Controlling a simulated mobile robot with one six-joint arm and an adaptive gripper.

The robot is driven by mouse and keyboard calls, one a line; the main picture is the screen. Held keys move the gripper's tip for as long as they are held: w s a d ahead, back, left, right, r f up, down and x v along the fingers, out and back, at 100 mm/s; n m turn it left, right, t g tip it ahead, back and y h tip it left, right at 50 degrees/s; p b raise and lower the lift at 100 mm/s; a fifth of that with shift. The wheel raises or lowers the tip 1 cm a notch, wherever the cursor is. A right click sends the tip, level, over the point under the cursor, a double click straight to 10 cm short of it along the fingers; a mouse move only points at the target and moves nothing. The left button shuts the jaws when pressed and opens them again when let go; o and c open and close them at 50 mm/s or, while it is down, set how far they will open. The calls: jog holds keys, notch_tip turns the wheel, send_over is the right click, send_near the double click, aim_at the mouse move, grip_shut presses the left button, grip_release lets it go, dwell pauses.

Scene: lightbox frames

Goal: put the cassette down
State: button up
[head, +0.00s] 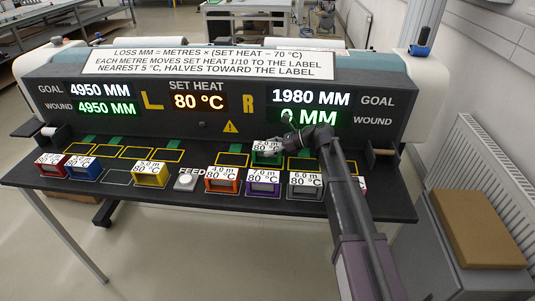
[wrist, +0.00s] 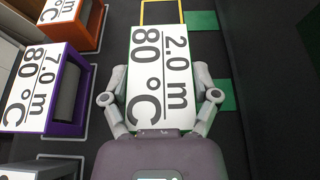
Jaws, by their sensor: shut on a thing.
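The green cassette (head: 267,158), labelled 2.0 m and 80 °C, is at the back row of the dark shelf, right of centre. My gripper (head: 284,145) is shut on it. In the wrist view the white label of the cassette (wrist: 161,75) lies between the two grey fingers, one on each side. I cannot tell whether its underside touches the shelf. Yellow outlined slots lie on both sides of it, one to the left (head: 232,159) and one to the right (head: 300,164), partly behind my arm.
Along the front stand an orange 4.0 m (head: 222,186), a purple 7.0 m (head: 263,189) and a grey 6.0 m cassette (head: 306,193). Red (head: 51,171), blue (head: 84,174) and yellow (head: 152,181) cassettes are left of the FEED button (head: 186,182). The display panel (head: 200,118) rises behind.

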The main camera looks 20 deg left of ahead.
jog(key=shift+f+b, duration=0.3)
jog(key=shift+f, duration=0.25)
jog(key=shift+f, duration=0.15)
jog(key=o, duration=1.1)
jog(key=shift+r, duration=0.3)
jog(key=p+v, duration=0.4)
jog(key=v, duration=0.8)
jog(key=shift+p, duration=0.35)
jog(key=shift+f, duration=0.1)
